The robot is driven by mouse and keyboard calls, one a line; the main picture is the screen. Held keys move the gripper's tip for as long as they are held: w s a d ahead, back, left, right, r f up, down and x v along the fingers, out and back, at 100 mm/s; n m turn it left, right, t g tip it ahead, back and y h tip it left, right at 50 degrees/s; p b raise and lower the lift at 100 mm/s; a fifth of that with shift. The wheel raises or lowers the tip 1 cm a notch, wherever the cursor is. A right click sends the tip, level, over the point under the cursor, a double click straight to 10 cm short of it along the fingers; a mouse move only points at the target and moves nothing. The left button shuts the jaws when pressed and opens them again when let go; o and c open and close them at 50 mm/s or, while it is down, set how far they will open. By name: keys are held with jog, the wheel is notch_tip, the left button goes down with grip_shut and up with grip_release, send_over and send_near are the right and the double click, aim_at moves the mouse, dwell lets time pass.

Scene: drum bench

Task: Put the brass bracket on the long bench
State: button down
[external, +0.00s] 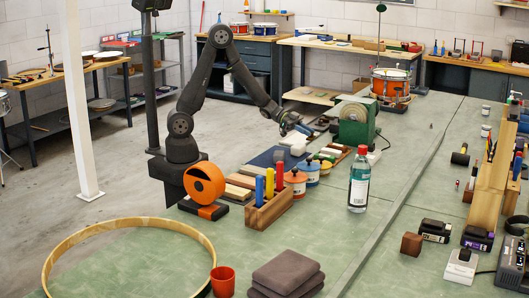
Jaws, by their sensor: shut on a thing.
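My gripper (303,129) is at the end of my arm, low over the green-topped bench (400,215), left of the green grinder-like machine. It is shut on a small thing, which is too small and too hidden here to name. I cannot make out the brass bracket for certain anywhere in view. The green-topped bench is long and fills the front and right. A wooden-topped bench (345,48) stands along the back wall; I cannot tell from the picture which one the task calls the long bench.
The green machine (352,128) with a pale wheel stands close right of my gripper. A clear bottle (359,180), orange pot (295,183), wooden block holder (268,209) and orange tape roll (204,184) stand nearer. Bare green surface lies right of the bottle.

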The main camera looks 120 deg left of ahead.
jog(key=w+d, duration=0.5)
jog(key=w, duration=0.2)
jog(key=w+d+y, duration=0.1)
jog(key=w+d, duration=0.4)
jog(key=d, duration=0.9)
jog(key=w+d, duration=0.5)
jog(key=d, duration=0.8)
notch_tip(320, 180, up, 6)
jog(key=f+n, duration=0.1)
jog(key=s+a+n+g+y, duration=0.2)
jog(key=s+a+n+y, duration=0.2)
jog(key=s+a, duration=0.55)
jog(key=s+a+n+g+y, duration=0.2)
jog(key=s+a+n+y, duration=0.15)
jog(key=s, duration=1.05)
jog(key=s+a+n+g+y, duration=0.4)
jog(key=s+a, duration=0.3)
jog(key=s, duration=0.5)
jog(key=t, duration=0.1)
send_over(267, 154)
jog(key=shift+y, duration=0.45)
notch_tip(267, 154, down, 13)
jog(key=shift+r, duration=0.15)
jog(key=shift+f, duration=2)
